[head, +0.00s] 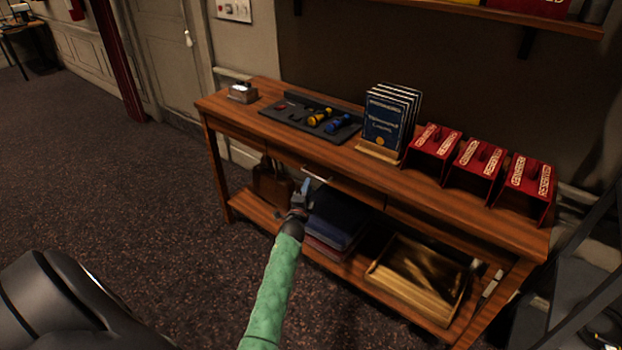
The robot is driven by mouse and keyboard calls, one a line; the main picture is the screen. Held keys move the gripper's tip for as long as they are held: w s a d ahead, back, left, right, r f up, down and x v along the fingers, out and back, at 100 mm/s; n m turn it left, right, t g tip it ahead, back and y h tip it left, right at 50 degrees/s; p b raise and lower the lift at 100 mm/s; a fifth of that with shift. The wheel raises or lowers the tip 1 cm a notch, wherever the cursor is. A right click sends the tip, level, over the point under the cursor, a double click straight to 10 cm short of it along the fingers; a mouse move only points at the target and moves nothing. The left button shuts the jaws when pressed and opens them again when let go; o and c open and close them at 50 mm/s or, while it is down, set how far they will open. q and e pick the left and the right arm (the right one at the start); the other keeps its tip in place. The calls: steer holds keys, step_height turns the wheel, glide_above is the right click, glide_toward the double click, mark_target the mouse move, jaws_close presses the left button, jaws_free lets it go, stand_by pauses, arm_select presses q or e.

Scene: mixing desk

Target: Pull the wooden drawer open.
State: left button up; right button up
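The wooden drawer (345,190) is the middle one in the front of a long wooden desk (235,107). A small pale handle (316,174) shows near its left part. The drawer front looks about level with the desk front; a small gap cannot be ruled out. My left gripper (305,187), at the end of a green-sleeved arm, is in front of the drawer's left part, just below the handle. It is small and dark here, so I cannot tell whether its fingers are apart or touch the handle. My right gripper is not in view.
On the desk top are a black tool tray (285,118), a stand of blue booklets (388,120) and red boxes (437,142) at the right. The lower shelf holds a brown bag (271,185), dark folded stacks and a wooden crate (405,292). The carpet (130,210) at left is clear.

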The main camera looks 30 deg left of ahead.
arm_select(q)
steer(key=p+x, duration=0.1)
steer(key=x, duration=0.4)
steer(key=shift+w+a, duration=0.1)
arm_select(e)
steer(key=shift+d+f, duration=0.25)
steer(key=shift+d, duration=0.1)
arm_select(q)
steer(key=shift+c, duration=0.4)
jaws_close()
